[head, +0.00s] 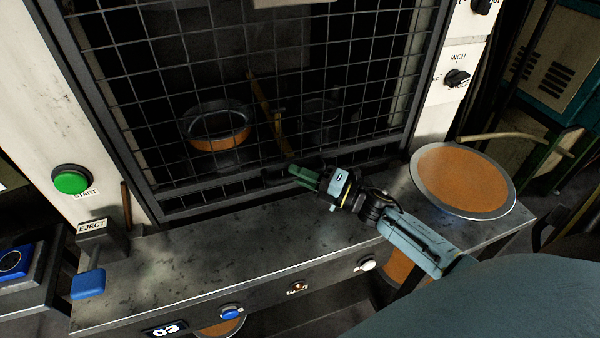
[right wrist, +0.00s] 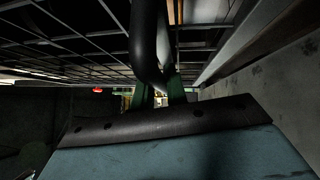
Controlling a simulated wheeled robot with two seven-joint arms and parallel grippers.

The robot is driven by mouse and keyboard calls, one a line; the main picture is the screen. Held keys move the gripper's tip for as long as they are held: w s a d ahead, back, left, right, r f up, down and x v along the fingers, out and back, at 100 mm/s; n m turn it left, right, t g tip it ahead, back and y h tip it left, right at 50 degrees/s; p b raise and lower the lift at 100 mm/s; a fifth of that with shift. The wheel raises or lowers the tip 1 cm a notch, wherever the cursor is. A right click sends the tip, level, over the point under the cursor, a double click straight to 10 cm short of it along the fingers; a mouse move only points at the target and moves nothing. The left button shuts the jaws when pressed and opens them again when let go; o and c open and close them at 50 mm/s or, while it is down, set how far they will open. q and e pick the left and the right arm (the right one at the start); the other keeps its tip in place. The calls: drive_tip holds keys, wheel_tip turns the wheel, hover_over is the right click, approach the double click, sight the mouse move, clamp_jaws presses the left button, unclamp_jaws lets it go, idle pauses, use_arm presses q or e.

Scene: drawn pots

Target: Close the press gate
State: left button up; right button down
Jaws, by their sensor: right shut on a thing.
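The press gate (head: 330,100) is a dark frame with wire mesh across the front of the press. Its bottom rail (head: 225,193) runs just above the grey ledge; I cannot tell whether any gap is left under it. My right gripper (head: 305,176) has green fingers and is at the rail, right of its middle. In the right wrist view, the fingers (right wrist: 160,92) are closed around a dark tubular handle (right wrist: 148,45) on the gate. The fingers hide part of the handle. My left gripper is not in view.
Behind the mesh sits a pot with an orange band (head: 220,143). A round orange disc (head: 462,180) lies on the ledge at right. A green START button (head: 71,180), an EJECT lever (head: 88,283) and a rotary switch (head: 457,77) flank the gate. The ledge's middle (head: 250,250) is clear.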

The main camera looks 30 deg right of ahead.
drive_tip(key=shift+f, duration=0.65)
drive_tip(key=shift+s, duration=0.1)
drive_tip(key=shift+f, duration=0.1)
drive_tip(key=c, duration=1.4)
unclamp_jaws()
